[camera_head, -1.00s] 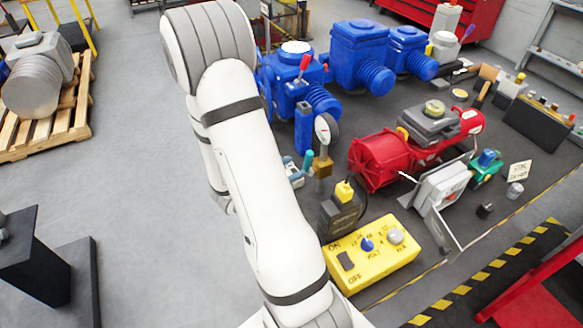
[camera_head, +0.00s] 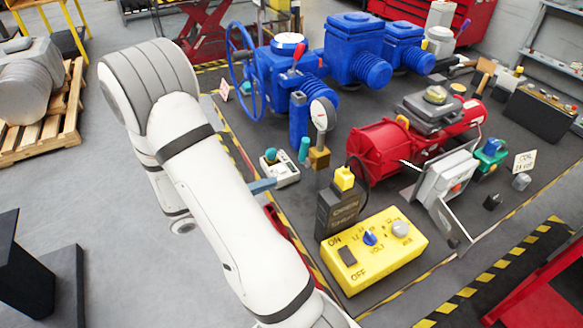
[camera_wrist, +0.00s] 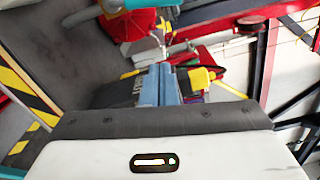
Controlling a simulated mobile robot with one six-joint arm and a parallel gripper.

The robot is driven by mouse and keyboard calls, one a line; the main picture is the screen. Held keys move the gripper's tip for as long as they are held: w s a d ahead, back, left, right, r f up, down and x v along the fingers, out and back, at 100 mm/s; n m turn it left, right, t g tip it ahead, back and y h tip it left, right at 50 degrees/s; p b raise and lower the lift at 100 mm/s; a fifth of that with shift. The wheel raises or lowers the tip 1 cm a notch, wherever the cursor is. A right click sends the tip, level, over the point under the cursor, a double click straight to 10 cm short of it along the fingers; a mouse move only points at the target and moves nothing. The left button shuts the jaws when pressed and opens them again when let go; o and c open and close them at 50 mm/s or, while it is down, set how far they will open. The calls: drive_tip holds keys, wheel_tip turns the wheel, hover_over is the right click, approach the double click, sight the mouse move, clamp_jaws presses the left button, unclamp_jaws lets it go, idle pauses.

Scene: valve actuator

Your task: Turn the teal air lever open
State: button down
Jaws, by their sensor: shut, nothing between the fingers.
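I cannot tell for certain which is the air lever. My gripper (camera_head: 264,185) shows blue-grey fingers just in front of the white block, low beside the bench's left edge, apart from the teal handle. In the wrist view my shut, empty fingers (camera_wrist: 158,84) point away from the camera. A blurred teal bar (camera_wrist: 125,8) crosses the top there, beyond the fingertips.
A gauge (camera_head: 322,115) on a brass fitting stands right of the teal handle. The red actuator (camera_head: 385,150) and blue valves (camera_head: 357,50) fill the bench.

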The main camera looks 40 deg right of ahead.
sight(303, 151)
drive_tip(key=d+p, duration=0.3)
drive_tip(key=d, duration=0.8)
drive_tip(key=shift+w+d+r+p, duration=0.25)
drive_tip(key=shift+w+r+p, duration=0.1)
drive_tip(key=shift+w+r, duration=0.1)
drive_tip(key=shift+w+d+r+p, duration=0.2)
drive_tip(key=shift+w+r+p, duration=0.2)
drive_tip(key=shift+w+p, duration=0.2)
drive_tip(key=shift+w+d+f, duration=0.1)
drive_tip(key=shift+w+f, duration=0.05)
drive_tip(key=shift+w, duration=0.05)
drive_tip(key=shift+s, duration=0.1)
